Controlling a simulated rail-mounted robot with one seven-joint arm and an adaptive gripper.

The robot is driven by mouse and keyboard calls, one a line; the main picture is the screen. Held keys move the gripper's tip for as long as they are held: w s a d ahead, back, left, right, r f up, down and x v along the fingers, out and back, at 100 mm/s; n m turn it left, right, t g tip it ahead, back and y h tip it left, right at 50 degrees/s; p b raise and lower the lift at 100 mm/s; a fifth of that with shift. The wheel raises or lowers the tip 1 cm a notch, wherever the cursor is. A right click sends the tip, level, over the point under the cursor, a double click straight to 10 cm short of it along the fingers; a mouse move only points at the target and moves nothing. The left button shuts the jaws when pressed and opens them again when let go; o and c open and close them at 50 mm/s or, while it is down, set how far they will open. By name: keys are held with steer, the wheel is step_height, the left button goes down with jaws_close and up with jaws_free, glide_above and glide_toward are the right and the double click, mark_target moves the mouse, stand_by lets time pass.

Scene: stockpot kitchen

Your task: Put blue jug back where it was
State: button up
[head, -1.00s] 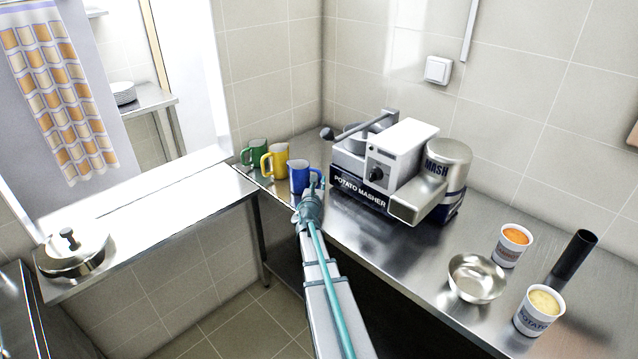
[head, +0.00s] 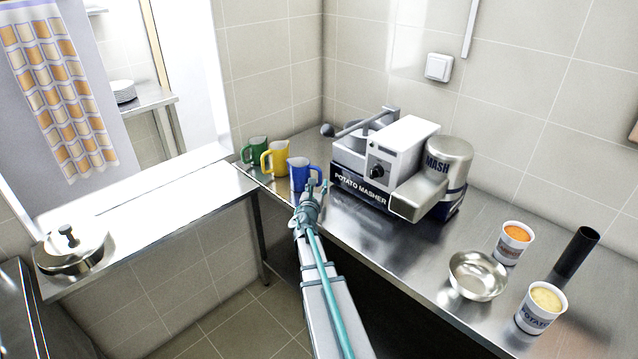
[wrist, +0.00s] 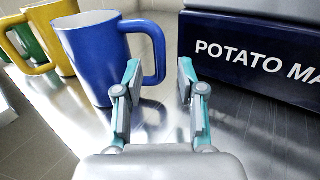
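The blue jug (head: 299,174) stands upright on the steel counter, in line with the yellow jug (head: 276,159) and the green jug (head: 254,151). In the wrist view the blue jug (wrist: 97,58) is at the upper left, with its handle pointing right. My gripper (wrist: 158,82) is open in front of the jug. Its left finger is close to the handle; whether they touch I cannot tell.
The potato masher (head: 375,165) stands close to the right of the jug. Farther right on the counter are a steel bowl (head: 477,275), two tubs (head: 513,243) (head: 541,308) and a black cylinder (head: 575,252). A lidded pan (head: 70,251) sits at the left.

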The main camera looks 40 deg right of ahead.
steer(key=b+v, duration=0.1)
steer(key=v, duration=0.7)
steer(key=shift+s+a+b, duration=0.1)
steer(key=shift+a+b, duration=0.1)
steer(key=shift+b, duration=0.2)
